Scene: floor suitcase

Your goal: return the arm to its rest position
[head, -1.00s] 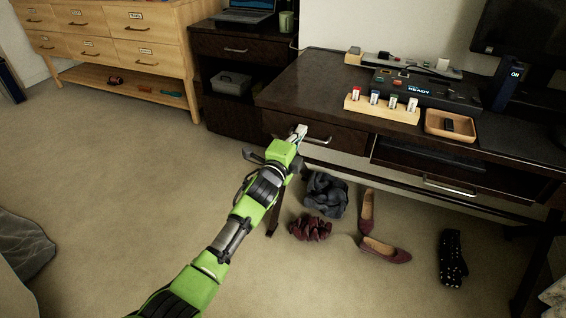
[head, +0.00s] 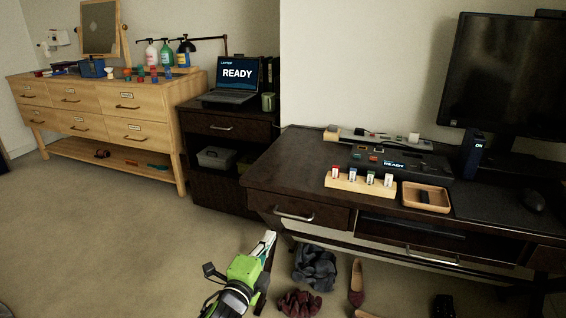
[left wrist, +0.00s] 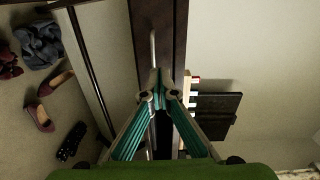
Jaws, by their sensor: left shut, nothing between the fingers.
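My left gripper (head: 266,240) is at the end of my green arm, low in the head view, in front of the dark desk (head: 300,160). In the left wrist view its teal fingers (left wrist: 158,95) meet at their tips, with nothing between them. The drawer (head: 300,211) of the desk, with its metal handle, looks closed behind and to the right of the gripper. In the left wrist view the desk's dark front lies beyond the fingertips. My right gripper is in neither view.
A dark grey cloth (head: 315,267), a maroon scrunchie-like item (head: 299,303) and maroon shoes (head: 356,284) lie on the floor under the desk. A dark cabinet (head: 228,127) and a wooden dresser (head: 105,105) stand at the back left. The carpet (head: 110,235) at left is clear.

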